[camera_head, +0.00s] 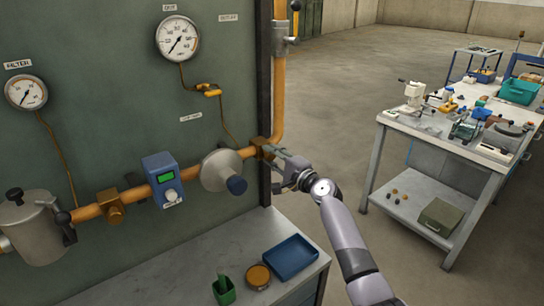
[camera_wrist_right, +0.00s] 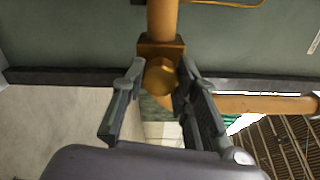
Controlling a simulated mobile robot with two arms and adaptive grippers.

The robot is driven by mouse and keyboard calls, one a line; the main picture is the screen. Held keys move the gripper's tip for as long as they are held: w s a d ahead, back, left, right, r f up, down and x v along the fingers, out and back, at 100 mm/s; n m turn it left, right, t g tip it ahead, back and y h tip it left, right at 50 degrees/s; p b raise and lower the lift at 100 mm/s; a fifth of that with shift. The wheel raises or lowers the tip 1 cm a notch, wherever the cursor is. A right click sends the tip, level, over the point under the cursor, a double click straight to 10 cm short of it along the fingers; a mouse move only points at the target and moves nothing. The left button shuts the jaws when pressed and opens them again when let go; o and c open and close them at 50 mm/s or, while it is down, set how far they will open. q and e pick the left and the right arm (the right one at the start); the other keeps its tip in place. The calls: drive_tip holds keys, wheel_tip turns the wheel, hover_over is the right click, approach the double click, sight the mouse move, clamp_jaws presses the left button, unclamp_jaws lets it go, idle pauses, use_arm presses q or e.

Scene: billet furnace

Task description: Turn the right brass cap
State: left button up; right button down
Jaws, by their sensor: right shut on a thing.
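The right brass cap (camera_wrist_right: 161,76) is a round brass piece on a square brass block (camera_wrist_right: 160,47) on the orange pipe. The brass block also shows at the right end of the horizontal pipe in the head view (camera_head: 262,145), with the cap largely hidden by my fingers. My right gripper (camera_head: 275,153) reaches it from the right. In the right wrist view my right gripper (camera_wrist_right: 163,72) has one finger on each side of the cap and is shut on it. Another brass block (camera_head: 110,206) sits further left on the pipe. My left gripper is not in view.
Below is a bench with a blue tray (camera_head: 291,257) and green scoop (camera_head: 223,289). A cluttered workbench (camera_head: 440,146) stands at right.

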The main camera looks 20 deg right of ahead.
drive_tip(key=c, duration=1.2)
unclamp_jaws()
drive_tip(key=shift+c, duration=0.2)
drive_tip(key=shift+s, duration=0.1)
drive_tip(key=v, duration=1.2)
